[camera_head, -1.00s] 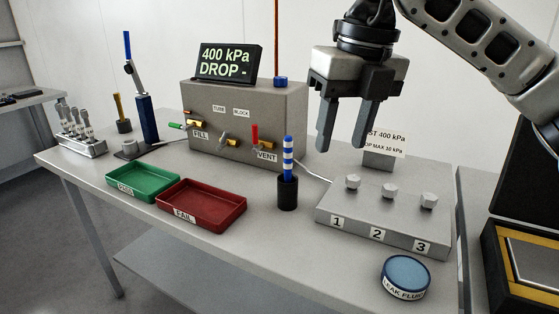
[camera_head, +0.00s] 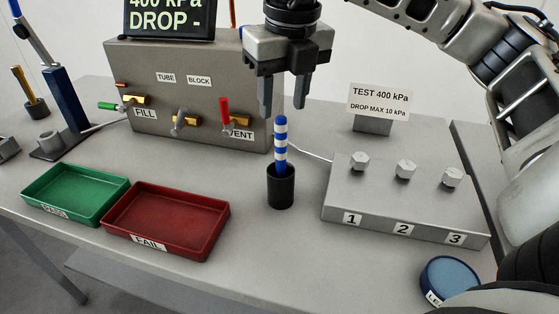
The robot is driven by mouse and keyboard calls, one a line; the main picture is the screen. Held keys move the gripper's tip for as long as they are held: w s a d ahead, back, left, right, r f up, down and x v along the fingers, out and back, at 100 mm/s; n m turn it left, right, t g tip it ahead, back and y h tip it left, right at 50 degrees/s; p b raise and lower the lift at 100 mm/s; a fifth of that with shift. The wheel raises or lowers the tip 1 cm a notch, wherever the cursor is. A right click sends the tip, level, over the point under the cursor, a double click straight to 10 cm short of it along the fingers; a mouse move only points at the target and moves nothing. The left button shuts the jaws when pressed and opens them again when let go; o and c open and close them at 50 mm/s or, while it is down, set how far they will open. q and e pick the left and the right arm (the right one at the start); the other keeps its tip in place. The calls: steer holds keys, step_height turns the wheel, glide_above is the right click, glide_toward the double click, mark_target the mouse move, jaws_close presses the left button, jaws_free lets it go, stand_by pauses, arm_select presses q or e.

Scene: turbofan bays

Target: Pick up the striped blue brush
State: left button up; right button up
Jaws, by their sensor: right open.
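The striped blue brush (camera_head: 280,146) has blue and white bands and stands upright in a black cup (camera_head: 281,188) near the middle of the bench. Its lower end is hidden in the cup. My right gripper (camera_head: 282,112) is open and empty, pointing down. In the picture its fingertips are level with the top of the brush, one on each side of it. I cannot tell whether the brush is truly between the fingers or nearer to the camera. My left gripper is not in view.
A grey valve box (camera_head: 200,105) stands behind, with a red lever (camera_head: 224,112). A green tray (camera_head: 75,194) and a red tray (camera_head: 166,222) lie left. A numbered block (camera_head: 400,205) with several knobs, a sign (camera_head: 380,101) and a blue tin (camera_head: 450,279) are right.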

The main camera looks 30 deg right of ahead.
mark_target(280, 137)
steer(key=shift+w+f+p, duration=0.2)
steer(key=shift+f+p, duration=0.05)
steer(key=shift+f, duration=1.7)
steer(key=shift+w+f+p, duration=0.15)
steer(key=shift+f+p, duration=0.1)
steer(key=shift+f, duration=1.7)
jaws_close()
